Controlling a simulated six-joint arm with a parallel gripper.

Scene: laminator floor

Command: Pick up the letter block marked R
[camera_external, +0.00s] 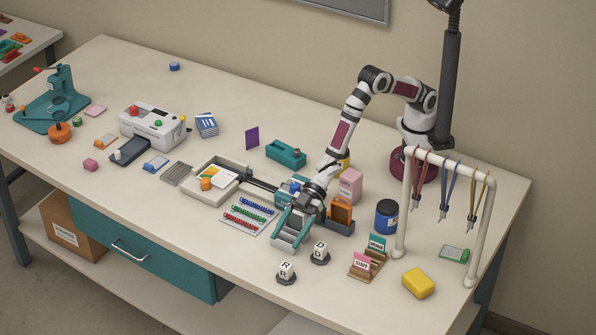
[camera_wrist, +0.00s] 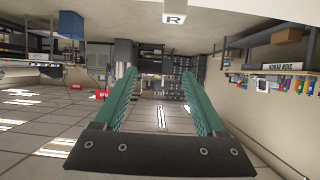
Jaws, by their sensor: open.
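The letter block marked R (camera_external: 286,270) is a small white cube on a dark base near the table's front edge. A similar block marked D (camera_external: 320,248) stands behind it to the right. My gripper (camera_external: 288,246) has teal fingers and is above the table, just behind and beside the R block, apart from it. In the wrist view my gripper (camera_wrist: 158,75) is open, with nothing between the fingers.
A rack of coloured binding combs (camera_external: 248,213) lies left of my gripper. Small card stands (camera_external: 362,264), a yellow block (camera_external: 419,283) and a blue jar (camera_external: 386,216) are to the right. The table is clear left of the R block.

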